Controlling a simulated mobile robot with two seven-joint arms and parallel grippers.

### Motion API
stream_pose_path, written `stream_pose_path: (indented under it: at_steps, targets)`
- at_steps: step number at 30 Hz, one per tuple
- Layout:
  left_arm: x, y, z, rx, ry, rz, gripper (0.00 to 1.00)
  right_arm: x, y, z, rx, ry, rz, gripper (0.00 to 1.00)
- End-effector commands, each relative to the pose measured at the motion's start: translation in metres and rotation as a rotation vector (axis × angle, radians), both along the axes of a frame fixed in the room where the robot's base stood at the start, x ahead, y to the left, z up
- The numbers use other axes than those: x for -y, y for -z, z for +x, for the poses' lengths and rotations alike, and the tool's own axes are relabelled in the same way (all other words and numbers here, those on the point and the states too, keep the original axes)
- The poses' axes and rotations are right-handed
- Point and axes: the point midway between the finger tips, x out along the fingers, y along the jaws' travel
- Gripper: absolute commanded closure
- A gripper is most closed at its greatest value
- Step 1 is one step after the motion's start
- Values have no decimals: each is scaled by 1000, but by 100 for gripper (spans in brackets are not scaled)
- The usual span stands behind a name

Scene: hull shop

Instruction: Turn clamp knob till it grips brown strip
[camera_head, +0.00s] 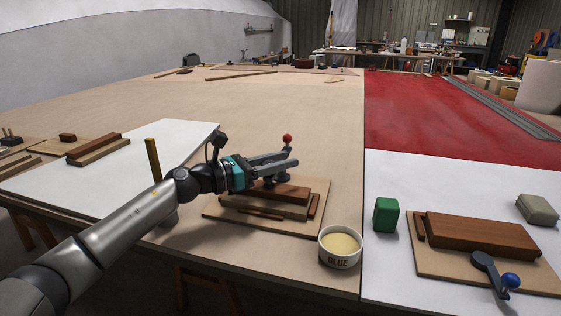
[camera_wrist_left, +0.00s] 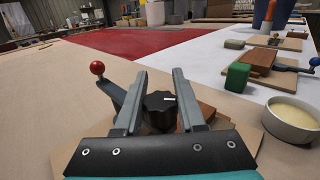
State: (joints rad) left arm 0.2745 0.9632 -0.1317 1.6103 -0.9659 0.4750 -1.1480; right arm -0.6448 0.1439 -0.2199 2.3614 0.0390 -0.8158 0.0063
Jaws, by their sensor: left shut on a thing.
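A black clamp knob (camera_wrist_left: 160,106) with a small white mark sits between the two fingers of my left gripper (camera_head: 293,160), which is shut on it. In the head view the fingers mostly hide the knob. Below it is a wooden jig board (camera_head: 225,216) with a brown strip (camera_head: 292,192) on a paler block. Thin brown pieces (camera_head: 257,213) lie at the front and right edges of the board. A red ball (camera_head: 287,138) on a dark lever stands beside the gripper. The contact between clamp and strip is hidden. My right gripper is out of view.
A glue tub (camera_head: 340,246) stands close to the jig's right front. Further right are a green block (camera_head: 386,215) and a second jig (camera_head: 440,268) with a blue-balled lever (camera_head: 510,281).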

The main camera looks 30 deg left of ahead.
Motion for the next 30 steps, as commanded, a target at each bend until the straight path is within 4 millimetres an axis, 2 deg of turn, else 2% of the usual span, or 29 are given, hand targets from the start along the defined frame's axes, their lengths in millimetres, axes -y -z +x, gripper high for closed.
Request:
stream_pose_path:
  at_steps: [1, 5, 6, 13, 23, 30]
  targets:
    - [-1, -6, 1, 11, -4, -3, 100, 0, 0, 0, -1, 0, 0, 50]
    - [-1, -6, 1, 11, -5, -3, 100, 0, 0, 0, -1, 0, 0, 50]
    - [-1, -6, 1, 11, -5, -3, 57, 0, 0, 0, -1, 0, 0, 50]
    - [-1, -3, 0, 5, -3, -2, 31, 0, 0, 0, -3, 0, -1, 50]
    - [-1, -1, -1, 2, -1, -1, 31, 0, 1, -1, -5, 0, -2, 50]
    - [-10, 1, -16, -2, -2, 0, 31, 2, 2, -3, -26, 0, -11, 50]
